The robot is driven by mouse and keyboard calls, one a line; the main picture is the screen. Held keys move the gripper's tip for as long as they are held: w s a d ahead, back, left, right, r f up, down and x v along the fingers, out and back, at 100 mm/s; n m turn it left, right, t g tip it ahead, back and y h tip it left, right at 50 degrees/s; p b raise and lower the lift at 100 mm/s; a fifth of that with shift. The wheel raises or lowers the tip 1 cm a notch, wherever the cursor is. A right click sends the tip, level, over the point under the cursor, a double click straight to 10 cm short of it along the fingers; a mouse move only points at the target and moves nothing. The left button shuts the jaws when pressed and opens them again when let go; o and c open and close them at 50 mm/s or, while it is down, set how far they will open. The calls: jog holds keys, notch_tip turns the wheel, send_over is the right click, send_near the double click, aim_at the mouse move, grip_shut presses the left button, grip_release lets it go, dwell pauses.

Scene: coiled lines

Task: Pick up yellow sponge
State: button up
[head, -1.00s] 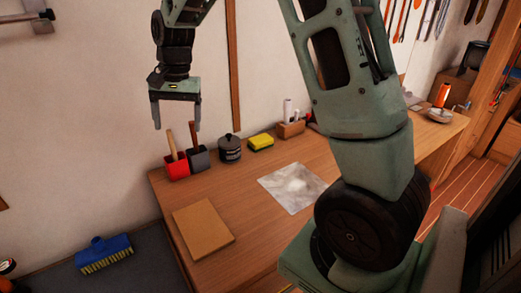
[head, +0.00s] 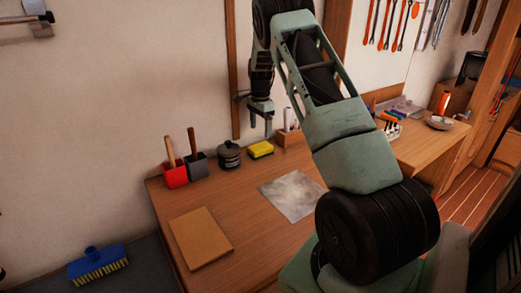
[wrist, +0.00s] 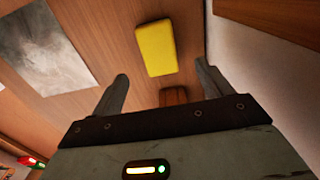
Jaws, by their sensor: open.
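The yellow sponge (head: 260,149) lies on the wooden workbench (head: 235,190) near the wall, with a dark lower layer visible in the head view. It also shows in the wrist view (wrist: 155,47), ahead of and between my fingers. My gripper (head: 265,125) hangs above the bench over the sponge area, fingers pointing down.
A dark lidded pot (head: 229,156) stands left of the sponge, beside red (head: 175,174) and grey (head: 196,165) holders. A wooden block with bottles (head: 289,135) is just right. A grey sheet (head: 293,195) and brown board (head: 200,238) lie in front.

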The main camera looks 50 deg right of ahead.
aim_at(260, 146)
notch_tip(260, 146, down, 9)
jog(key=shift+s+r+p, duration=0.1)
jog(key=shift+r+p, duration=0.05)
jog(key=shift+p, duration=0.95)
jog(key=shift+c, duration=0.4)
jog(key=c, duration=1)
